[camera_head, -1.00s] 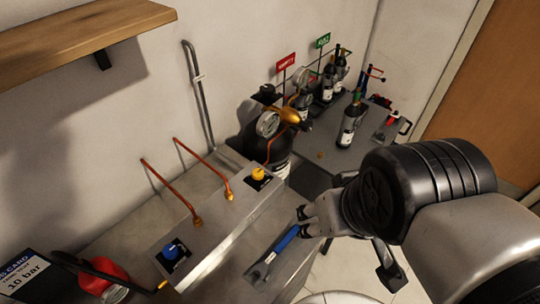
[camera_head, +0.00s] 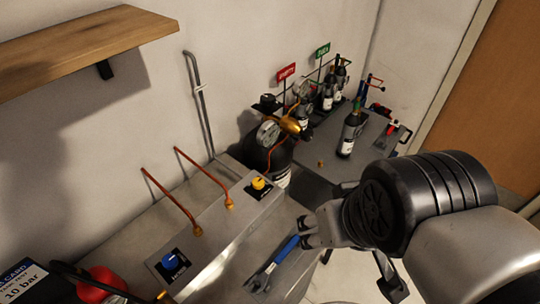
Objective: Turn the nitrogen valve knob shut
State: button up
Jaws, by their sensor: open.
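Two valve knobs sit on the grey metal box on the bench. The blue knob (camera_head: 170,261) is on the nearer left part, on a dark plate. The yellow knob (camera_head: 259,184) is on a black plate at the far right end. The plates' writing is too small to read, so I cannot tell which knob is nitrogen's. My gripper (camera_head: 347,262) is at the lower right, open, with its fingers spread wide. It is to the right of both knobs and touches neither. The near finger overlaps the end of a blue-handled tool in the picture.
The blue-handled tool (camera_head: 283,252) lies beside the box. Copper pipes (camera_head: 205,176) run from the box to the wall. A dark cylinder with a gauge (camera_head: 268,133) stands behind. Several bottles are on the far table (camera_head: 375,157). A red object (camera_head: 100,283) is at lower left.

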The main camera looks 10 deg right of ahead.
aim_at(268, 99)
jog(key=i+l, duration=0.2)
jog(key=l, duration=0.15)
jog(key=i+l, duration=0.2)
jog(key=l, duration=0.15)
jog(key=i+l, duration=0.2)
jog(key=l, duration=0.15)
jog(key=i+l+u, duration=0.1)
jog(key=i+l, duration=0.15)
jog(key=l, duration=0.1)
